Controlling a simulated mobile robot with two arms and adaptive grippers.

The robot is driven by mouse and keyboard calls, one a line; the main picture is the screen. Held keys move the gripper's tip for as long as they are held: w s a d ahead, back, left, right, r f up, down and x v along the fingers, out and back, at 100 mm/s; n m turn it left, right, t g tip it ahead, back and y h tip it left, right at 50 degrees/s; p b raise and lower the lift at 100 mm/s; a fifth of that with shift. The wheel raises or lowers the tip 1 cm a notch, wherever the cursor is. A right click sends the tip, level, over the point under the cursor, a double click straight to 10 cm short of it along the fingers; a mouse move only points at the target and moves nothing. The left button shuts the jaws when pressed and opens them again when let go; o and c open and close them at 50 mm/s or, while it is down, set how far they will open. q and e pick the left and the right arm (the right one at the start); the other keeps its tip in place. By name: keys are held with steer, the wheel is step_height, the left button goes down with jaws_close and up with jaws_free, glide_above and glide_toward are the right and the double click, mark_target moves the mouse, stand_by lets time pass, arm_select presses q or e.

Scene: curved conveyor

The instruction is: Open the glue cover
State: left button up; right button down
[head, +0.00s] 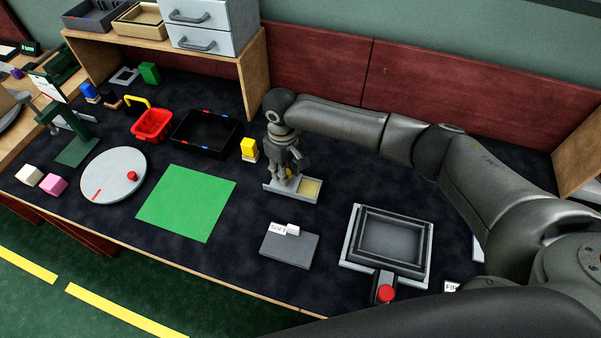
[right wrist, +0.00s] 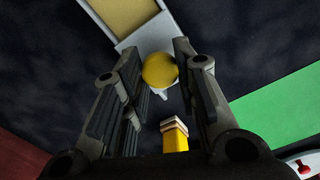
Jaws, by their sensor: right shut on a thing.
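A small light-grey glue holder (head: 276,189) with a pale yellow recess (head: 311,188) lies on the dark bench mat. It also shows at the top of the right wrist view (right wrist: 133,38). A round yellow knob (right wrist: 160,69), apparently the glue cover's, sits at the holder's end. My right gripper (head: 289,174) points down over the holder's left part. Its fingers (right wrist: 160,80) are shut on the yellow knob, one on each side. The cover under the knob is mostly hidden by the gripper. My left gripper is not in view.
A yellow block (head: 249,148) stands just left of the gripper. A black tray (head: 206,152), green mat (head: 187,202) and turntable (head: 113,172) lie further left. A grey pad labelled SOFT (head: 289,246) and a framed tray (head: 424,262) with a red button (head: 386,293) are nearer.

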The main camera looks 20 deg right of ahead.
steer(key=shift+w+a, duration=0.55)
steer(key=shift+a, duration=0.25)
steer(key=c, duration=1.1)
jaws_free()
step_height(320, 180, up, 12)
